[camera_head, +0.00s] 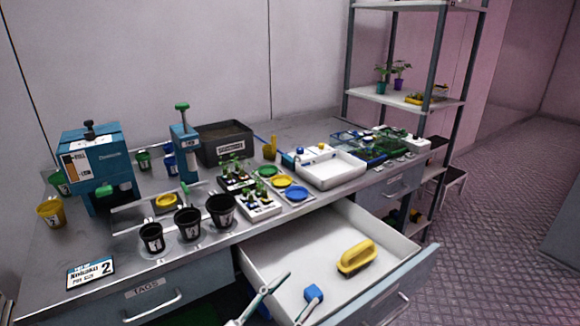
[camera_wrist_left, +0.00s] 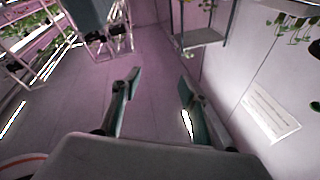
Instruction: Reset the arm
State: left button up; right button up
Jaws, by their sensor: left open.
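My left gripper (camera_head: 273,289) shows at the bottom edge of the head view, in front of the open drawer's white interior. Only a slim teal finger and a little of the hand are clear there. In the left wrist view the left gripper (camera_wrist_left: 160,82) has its two teal fingers spread wide. Nothing is between them, only pale floor beyond. My right gripper is in neither view.
A shelf rack (camera_head: 423,104) stands at the right, beside open floor (camera_head: 500,230).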

pick_arm(q)
jog(key=a+f+n+t+y, duration=0.1)
jog(key=a+f+n+y, duration=0.4)
jog(key=a+f+y, duration=0.4)
jog(key=s+a+f+n+g+y, duration=0.2)
jog(key=s+a+f, duration=0.4)
jog(key=f, duration=0.5)
jog(key=s+a+f+n+g+y, duration=0.2)
jog(key=s+a+f, duration=0.3)
jog(key=f, duration=0.6)
jog(key=shift+s+a+g, duration=0.35)
jog(key=shift+s+g, duration=0.25)
jog(key=shift+s, duration=0.6)
jog(key=shift+o, duration=0.3)
jog(key=shift+r, duration=0.1)
